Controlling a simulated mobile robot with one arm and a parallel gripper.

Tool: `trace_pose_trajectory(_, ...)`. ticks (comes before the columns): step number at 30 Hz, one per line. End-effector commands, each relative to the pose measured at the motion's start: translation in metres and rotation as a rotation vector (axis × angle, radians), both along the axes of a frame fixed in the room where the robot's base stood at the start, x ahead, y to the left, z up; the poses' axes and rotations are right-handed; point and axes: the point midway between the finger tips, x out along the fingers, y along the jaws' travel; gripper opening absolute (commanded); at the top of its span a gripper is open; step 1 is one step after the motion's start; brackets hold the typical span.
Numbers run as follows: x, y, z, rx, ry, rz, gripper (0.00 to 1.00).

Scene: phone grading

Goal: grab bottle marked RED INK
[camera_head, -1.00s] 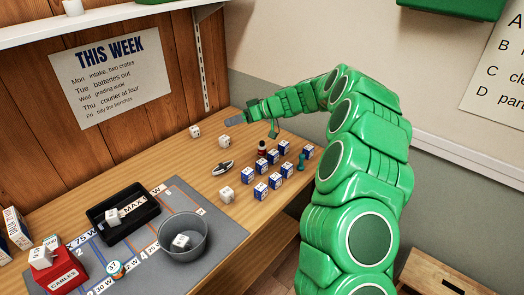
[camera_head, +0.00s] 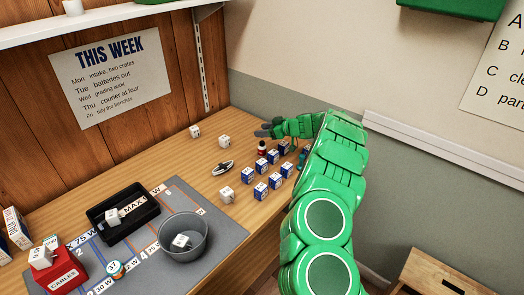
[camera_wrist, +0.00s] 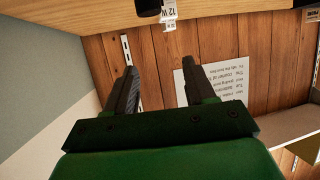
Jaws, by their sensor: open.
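A small bottle (camera_head: 262,147) with a dark top, red body and pale label stands on the wooden bench in the head view. Its writing is too small to read. My gripper (camera_head: 264,131) appears just above and behind it in that picture; the exact gap cannot be told. In the wrist view my gripper (camera_wrist: 162,80) has its two dark fingers apart, with nothing between them but the wall behind. I cannot clearly make out the bottle in the wrist view.
Several blue-and-white boxes (camera_head: 261,191) stand close to the bottle. White cubes (camera_head: 226,194) and a dark-and-white oval object (camera_head: 222,168) lie to its left. A grey mat (camera_head: 215,240) carries a black tray (camera_head: 93,218) and a grey bowl (camera_head: 163,243).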

Motion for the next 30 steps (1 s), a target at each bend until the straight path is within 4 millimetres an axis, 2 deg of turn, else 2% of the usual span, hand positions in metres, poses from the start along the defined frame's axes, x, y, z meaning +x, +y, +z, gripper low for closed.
trace_pose_trajectory(4, -0.001, 0.0, -0.018, -0.001, 0.004, 0.001, 0.54)
trace_pose_trajectory(13, -0.001, 0.0, -0.039, -0.001, 0.004, 0.001, 0.54)
trace_pose_trajectory(20, 0.0, 0.002, -0.066, -0.002, 0.003, 0.001, 0.54)
trace_pose_trajectory(30, 0.014, 0.024, -0.074, 0.0, 0.003, 0.001, 0.54)
